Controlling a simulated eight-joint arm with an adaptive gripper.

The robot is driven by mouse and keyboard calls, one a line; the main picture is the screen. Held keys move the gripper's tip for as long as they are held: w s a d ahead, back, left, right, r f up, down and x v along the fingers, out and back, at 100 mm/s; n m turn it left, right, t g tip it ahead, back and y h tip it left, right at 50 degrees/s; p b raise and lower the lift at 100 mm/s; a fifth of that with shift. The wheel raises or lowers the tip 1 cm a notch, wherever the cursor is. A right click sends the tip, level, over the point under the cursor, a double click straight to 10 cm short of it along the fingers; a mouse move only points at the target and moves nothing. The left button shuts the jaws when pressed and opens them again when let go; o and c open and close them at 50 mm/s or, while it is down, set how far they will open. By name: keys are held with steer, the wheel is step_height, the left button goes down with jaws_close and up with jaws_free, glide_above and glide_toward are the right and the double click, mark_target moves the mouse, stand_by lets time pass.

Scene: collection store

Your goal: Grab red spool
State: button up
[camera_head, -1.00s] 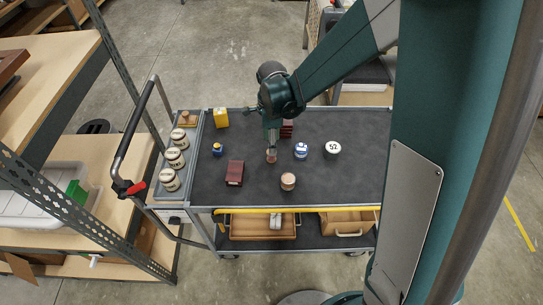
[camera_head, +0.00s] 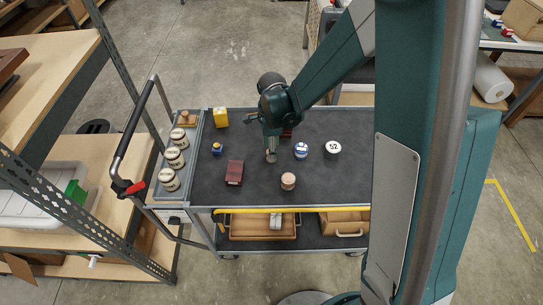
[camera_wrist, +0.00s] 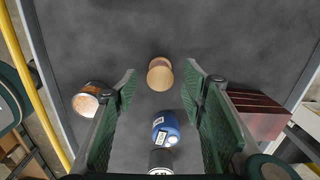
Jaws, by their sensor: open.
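A small spool (camera_head: 271,157) stands on the dark top of the cart, just below my gripper (camera_head: 270,148). In the head view it looks reddish-brown and is partly hidden by the fingers. In the wrist view the spool (camera_wrist: 160,75) shows a tan, wood-like round end; red thread cannot be made out there. My gripper (camera_wrist: 160,85) is open and empty, with its green fingers spread to either side of the spool's line. The spool appears near the fingertips, touching neither finger.
Near the gripper are a blue jar (camera_head: 301,151), a white-topped tin marked 52 (camera_head: 333,149), a copper-topped tin (camera_head: 288,181) and a dark red box (camera_wrist: 258,112). Another dark red box (camera_head: 234,172) lies left. Several white-lidded jars stand in the left tray (camera_head: 188,187).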

steer(key=shift+f, duration=1.3)
steer(key=c, duration=0.9)
